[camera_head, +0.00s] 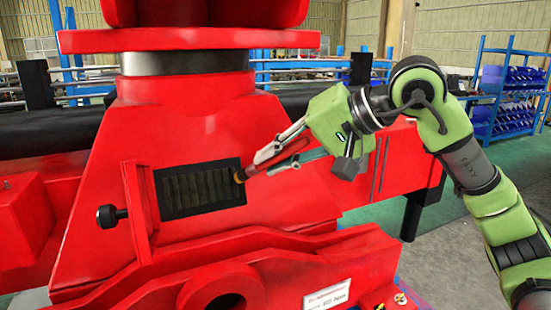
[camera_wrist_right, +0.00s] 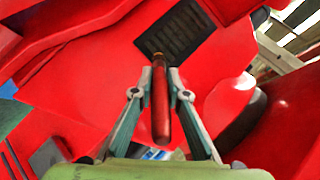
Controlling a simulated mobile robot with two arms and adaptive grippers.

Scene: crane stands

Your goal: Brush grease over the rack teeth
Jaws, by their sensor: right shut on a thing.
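The rack teeth (camera_head: 198,187) show as dark upright ribs inside a black-framed rectangular opening in the red crane stand (camera_head: 110,240). In the right wrist view the teeth (camera_wrist_right: 181,33) lie at the top, beyond the brush. My right gripper (camera_head: 266,163) is shut on the red handle of a brush (camera_wrist_right: 160,98). The brush tip (camera_head: 239,177) is at the right end of the opening in the head view; I cannot tell whether it touches. The grease on the teeth cannot be made out. My left gripper is not in view.
A red ledge with a white label (camera_head: 327,298) juts out below. Blue shelving (camera_head: 508,95) stands at the back right.

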